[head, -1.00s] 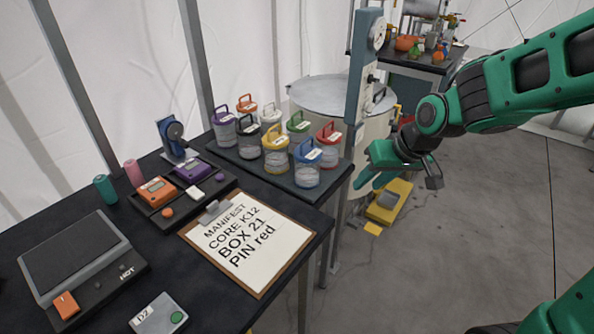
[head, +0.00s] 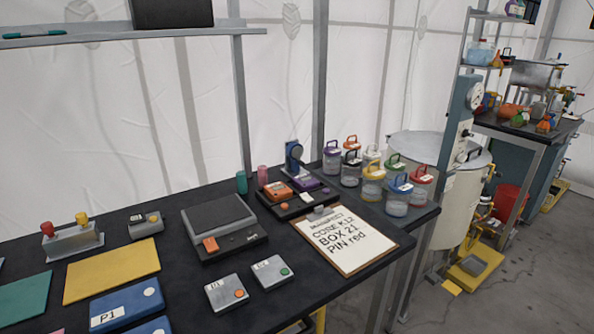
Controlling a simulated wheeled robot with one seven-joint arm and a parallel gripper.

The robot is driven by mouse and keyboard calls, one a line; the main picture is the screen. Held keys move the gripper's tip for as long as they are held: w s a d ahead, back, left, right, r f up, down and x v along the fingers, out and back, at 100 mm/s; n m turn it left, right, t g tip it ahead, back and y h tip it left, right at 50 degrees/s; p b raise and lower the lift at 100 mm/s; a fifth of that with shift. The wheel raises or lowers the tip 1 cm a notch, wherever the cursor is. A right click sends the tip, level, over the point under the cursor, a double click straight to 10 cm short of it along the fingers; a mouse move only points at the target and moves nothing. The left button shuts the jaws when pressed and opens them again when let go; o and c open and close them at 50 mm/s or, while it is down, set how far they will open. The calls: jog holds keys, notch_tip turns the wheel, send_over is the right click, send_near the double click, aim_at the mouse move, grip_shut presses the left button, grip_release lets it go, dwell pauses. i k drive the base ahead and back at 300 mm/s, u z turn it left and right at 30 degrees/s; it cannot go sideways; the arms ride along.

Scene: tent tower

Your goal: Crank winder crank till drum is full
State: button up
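My gripper is not in view now. No part plainly readable as a winder crank or drum shows. A small blue upright device with a dark round part (head: 294,157) stands at the back of the black table (head: 130,212); I cannot tell whether it is the winder. A tall blue-grey post with a round white dial (head: 475,96) stands right of the table, by a large pale cylindrical vessel (head: 465,200) with a flat lid. Small fittings on the post are too small to make out.
A clipboard (head: 352,258) reading "MANIFEST CORE K12 BOX 21 PIN red" lies near several lidded jars (head: 372,182). A grey heating plate (head: 220,222) and small button boxes (head: 227,293) are further left. A yellow floor unit (head: 475,268) is beside the vessel. Grey floor shows at lower right.

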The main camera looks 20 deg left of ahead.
aim_at(298, 151)
jog(key=u, duration=0.1)
jog(key=i, duration=1)
jog(key=u, duration=0.4)
